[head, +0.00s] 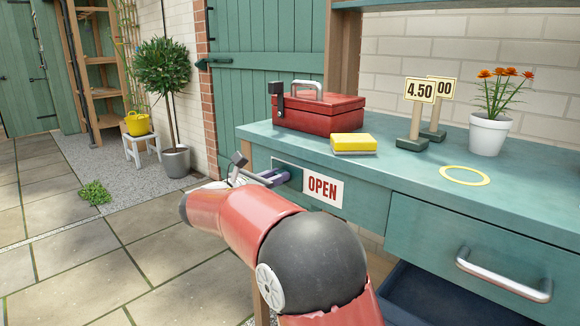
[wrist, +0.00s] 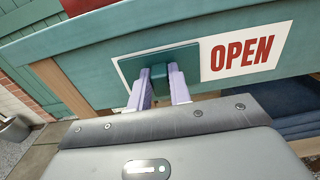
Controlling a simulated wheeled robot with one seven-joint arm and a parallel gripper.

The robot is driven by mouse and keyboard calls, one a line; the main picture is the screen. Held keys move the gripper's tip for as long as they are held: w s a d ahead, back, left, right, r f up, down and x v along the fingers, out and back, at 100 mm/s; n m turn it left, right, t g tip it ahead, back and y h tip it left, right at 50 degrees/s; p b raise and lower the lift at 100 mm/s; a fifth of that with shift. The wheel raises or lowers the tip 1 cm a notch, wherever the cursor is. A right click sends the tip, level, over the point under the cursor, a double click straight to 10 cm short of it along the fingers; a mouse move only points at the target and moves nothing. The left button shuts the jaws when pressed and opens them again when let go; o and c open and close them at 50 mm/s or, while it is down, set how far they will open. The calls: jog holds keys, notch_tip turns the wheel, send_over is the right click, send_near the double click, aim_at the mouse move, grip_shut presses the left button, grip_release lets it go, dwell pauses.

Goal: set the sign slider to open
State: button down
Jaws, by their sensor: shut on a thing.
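The sign (head: 322,189) is a white board on the front of the teal bench, with OPEN showing in red letters. It also shows in the wrist view (wrist: 242,52). The slider (wrist: 186,55) is a teal plate at the left part of the board, left of the word, and covers what is behind it. A small teal knob (wrist: 177,78) stands out from the plate. My gripper (wrist: 162,82) is shut on the knob, with one lilac finger on each side. In the head view my gripper (head: 276,177) is at the slider, partly hidden by my arm.
On the bench (head: 376,168) stand a red toolbox (head: 325,112), a yellow sponge (head: 353,143), price signs (head: 420,91), a yellow ring (head: 465,182) and a potted orange flower (head: 489,135). A drawer with a metal handle (head: 503,277) is at right. Paving at left is open.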

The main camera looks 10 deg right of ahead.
jog(key=shift+w+a, duration=0.25)
jog(key=shift+r, duration=0.1)
jog(key=c, duration=1.3)
grip_release()
jog(key=shift+w, duration=0.1)
jog(key=v, duration=0.8)
